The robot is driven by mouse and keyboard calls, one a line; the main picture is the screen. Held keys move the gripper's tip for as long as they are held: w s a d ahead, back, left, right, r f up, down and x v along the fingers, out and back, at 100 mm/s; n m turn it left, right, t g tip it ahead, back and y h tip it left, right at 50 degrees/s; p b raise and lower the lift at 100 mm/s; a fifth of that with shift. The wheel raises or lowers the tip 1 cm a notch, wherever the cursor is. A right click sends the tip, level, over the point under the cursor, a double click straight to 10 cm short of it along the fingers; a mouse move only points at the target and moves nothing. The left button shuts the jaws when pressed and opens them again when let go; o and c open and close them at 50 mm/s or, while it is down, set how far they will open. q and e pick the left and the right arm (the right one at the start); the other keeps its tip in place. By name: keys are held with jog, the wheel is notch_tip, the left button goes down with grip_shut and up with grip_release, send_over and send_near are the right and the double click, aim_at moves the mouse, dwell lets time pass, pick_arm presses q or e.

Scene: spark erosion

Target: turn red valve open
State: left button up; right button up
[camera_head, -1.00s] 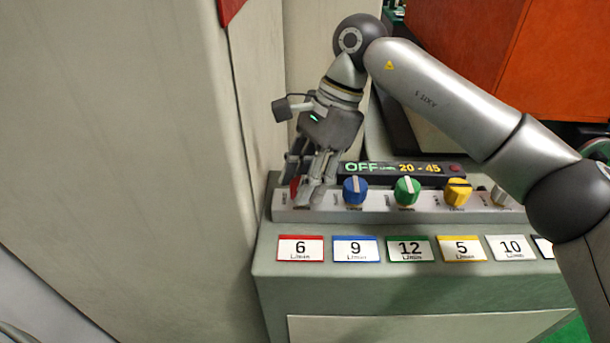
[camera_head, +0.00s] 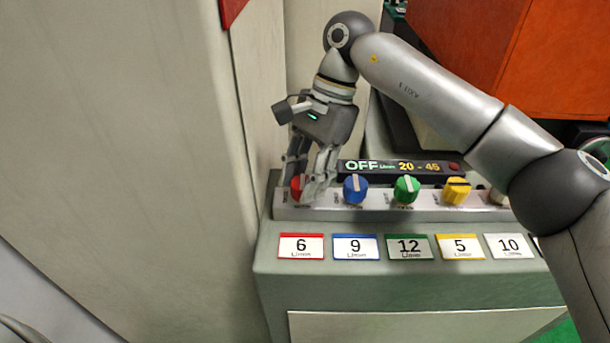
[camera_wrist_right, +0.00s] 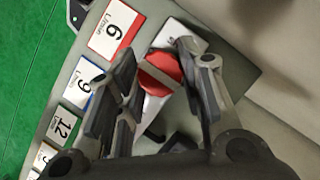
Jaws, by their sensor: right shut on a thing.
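The red valve (camera_head: 297,187) is a round knob at the left end of the grey valve strip. My right gripper (camera_head: 304,190) reaches down over it, shut with a finger on either side of it. The fingers hide part of the valve in the head view. In the right wrist view the red valve (camera_wrist_right: 160,73) shows between the two fingers (camera_wrist_right: 164,66). Its exact turn angle is hard to tell. The display (camera_head: 400,167) behind the strip reads "OFF" and "20 - 45".
Blue (camera_head: 355,188), green (camera_head: 406,189) and yellow (camera_head: 456,191) valves stand in a row to the right. A card reading 6 (camera_head: 301,247) lies in front of the red valve. A tall pale wall (camera_head: 130,150) rises close on the left.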

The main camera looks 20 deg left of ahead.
jog(key=o, duration=1)
jog(key=shift+o, duration=0.2)
jog(key=shift+r, duration=0.1)
jog(key=v, duration=1.2)
